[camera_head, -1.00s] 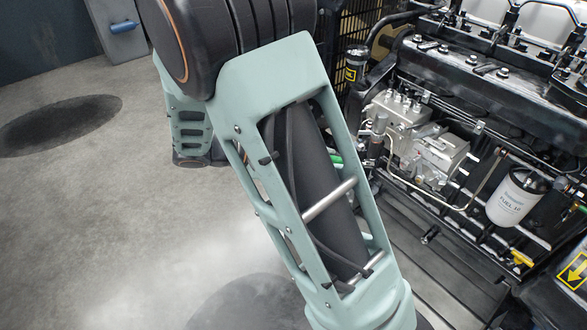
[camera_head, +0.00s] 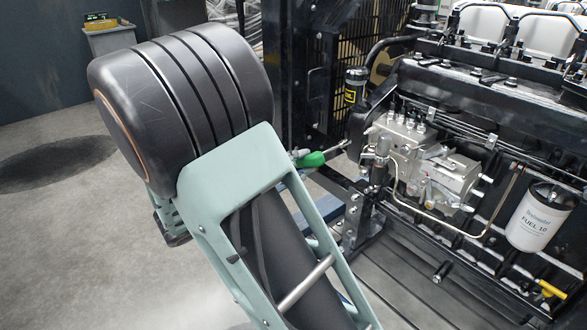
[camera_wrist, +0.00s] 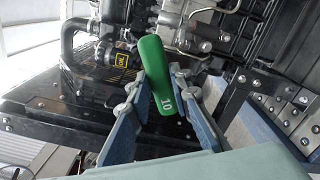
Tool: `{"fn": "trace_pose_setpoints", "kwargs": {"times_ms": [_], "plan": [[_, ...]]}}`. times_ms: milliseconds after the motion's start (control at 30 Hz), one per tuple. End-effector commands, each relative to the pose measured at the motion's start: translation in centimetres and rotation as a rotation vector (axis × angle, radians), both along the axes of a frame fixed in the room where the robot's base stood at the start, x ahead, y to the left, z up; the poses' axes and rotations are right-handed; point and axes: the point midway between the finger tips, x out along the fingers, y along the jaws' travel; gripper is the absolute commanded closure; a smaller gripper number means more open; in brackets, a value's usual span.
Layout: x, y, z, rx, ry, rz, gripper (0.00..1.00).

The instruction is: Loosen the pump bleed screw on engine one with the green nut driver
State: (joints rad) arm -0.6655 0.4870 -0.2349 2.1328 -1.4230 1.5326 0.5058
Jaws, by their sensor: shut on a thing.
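The green nut driver (camera_head: 310,160) shows beside my arm in the head view, its metal shaft pointing right towards the engine. In the wrist view its green handle (camera_wrist: 158,70), marked 10, lies between the blue fingers of my gripper (camera_wrist: 160,88), which is shut on it. The silver injection pump (camera_head: 432,168) sits on the side of the engine, right of the driver. The driver tip appears left of the pump and apart from it. I cannot make out the bleed screw itself.
A white fuel filter (camera_head: 540,217) hangs right of the pump, with a yellow handle (camera_head: 551,289) below it. A black cylinder with a yellow label (camera_head: 354,88) stands above left of the pump. Thin metal pipes run around the pump. Open floor lies at left.

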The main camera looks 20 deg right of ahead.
Motion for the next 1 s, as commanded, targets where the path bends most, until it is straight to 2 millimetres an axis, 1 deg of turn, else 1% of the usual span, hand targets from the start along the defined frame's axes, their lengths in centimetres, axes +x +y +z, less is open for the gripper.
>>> {"fn": "trace_pose_setpoints", "kwargs": {"times_ms": [100,500,1000], "plan": [[0.3,-1.0,0.0,-0.002,-0.002,-0.003,1.00],[1.4,-4.0,0.0,-0.001,0.000,-0.003,1.00],[1.5,-4.1,0.0,-0.002,-0.001,0.001,1.00]]}}
